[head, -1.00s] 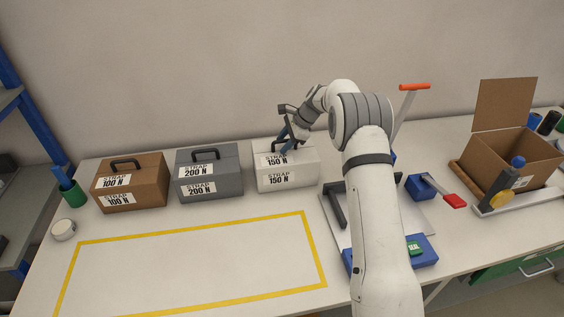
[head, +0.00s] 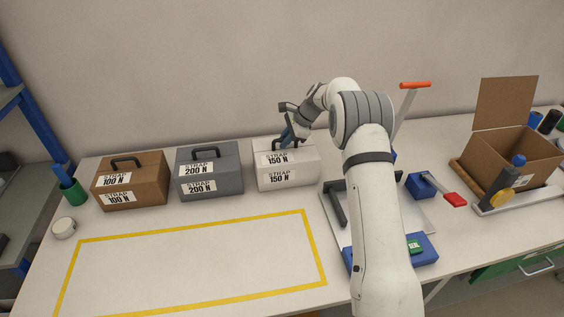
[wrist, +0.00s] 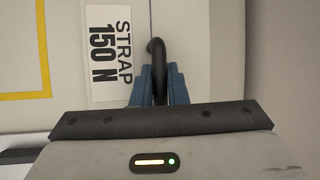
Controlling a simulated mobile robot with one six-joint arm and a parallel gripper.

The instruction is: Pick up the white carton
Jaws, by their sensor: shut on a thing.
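The white carton (head: 287,180) stands on the table, right of the grey one, with labels reading "STRAP 150 N" and a black handle on top. In the head view my gripper (head: 288,140) is at its top from above. In the wrist view the blue fingers (wrist: 159,85) are shut on the black handle (wrist: 157,58), one on each side. The carton's top (wrist: 180,40) and its label fill much of that view. The carton appears to rest on the table; whether there is a small gap below it I cannot tell.
A grey carton (head: 210,180) marked 200 N and a brown carton (head: 130,190) marked 100 N stand to the left. A yellow outlined area (head: 190,233) in front is empty. A blue-based device (head: 425,243) and an open cardboard box (head: 515,160) are to the right.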

